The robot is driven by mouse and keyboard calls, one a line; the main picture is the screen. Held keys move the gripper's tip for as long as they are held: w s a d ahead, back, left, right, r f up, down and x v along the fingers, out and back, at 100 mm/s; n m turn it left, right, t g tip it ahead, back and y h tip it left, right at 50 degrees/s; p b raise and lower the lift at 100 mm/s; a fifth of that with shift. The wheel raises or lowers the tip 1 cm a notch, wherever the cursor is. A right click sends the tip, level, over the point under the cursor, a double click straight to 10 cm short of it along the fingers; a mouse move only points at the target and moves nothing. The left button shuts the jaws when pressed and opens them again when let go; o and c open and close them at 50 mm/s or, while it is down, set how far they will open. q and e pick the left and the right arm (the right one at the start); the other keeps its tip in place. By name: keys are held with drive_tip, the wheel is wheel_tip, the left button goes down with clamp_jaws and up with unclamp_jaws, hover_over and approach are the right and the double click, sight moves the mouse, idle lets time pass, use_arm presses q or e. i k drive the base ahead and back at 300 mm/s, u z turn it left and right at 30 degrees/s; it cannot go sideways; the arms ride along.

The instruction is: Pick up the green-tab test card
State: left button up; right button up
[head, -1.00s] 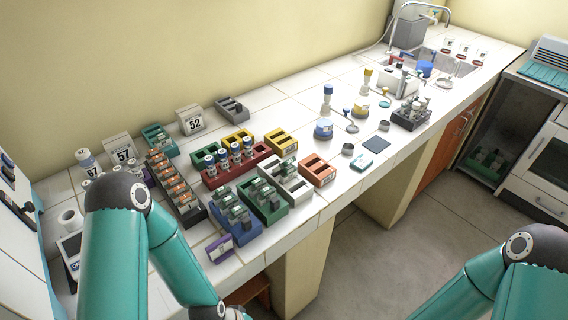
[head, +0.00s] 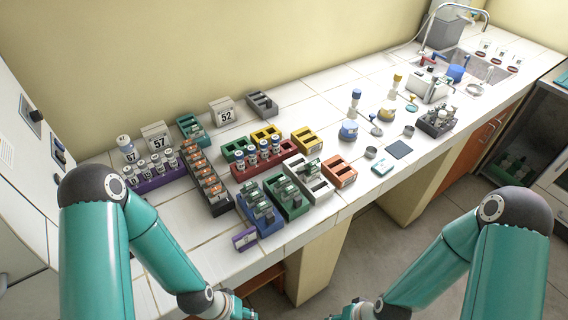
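Test cards stand upright in a blue rack (head: 268,229) and a green rack (head: 302,210) near the front of the counter. Their tabs are too small for me to tell which one is green.
A dark rack of orange-marked items (head: 222,207), a red vial rack (head: 238,171), a purple rack (head: 141,186) and an orange rack (head: 352,180) crowd the counter. A small purple block (head: 245,238) lies near the front edge. A sink (head: 480,66) is at the far right.

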sight(311, 163)
drive_tip(key=z, duration=0.2)
drive_tip(key=i, duration=0.2)
drive_tip(key=u, duration=2.55)
drive_tip(key=k, duration=1.45)
drive_tip(key=z, duration=1.1)
drive_tip(key=i, duration=1)
drive_tip(key=z, duration=0.05)
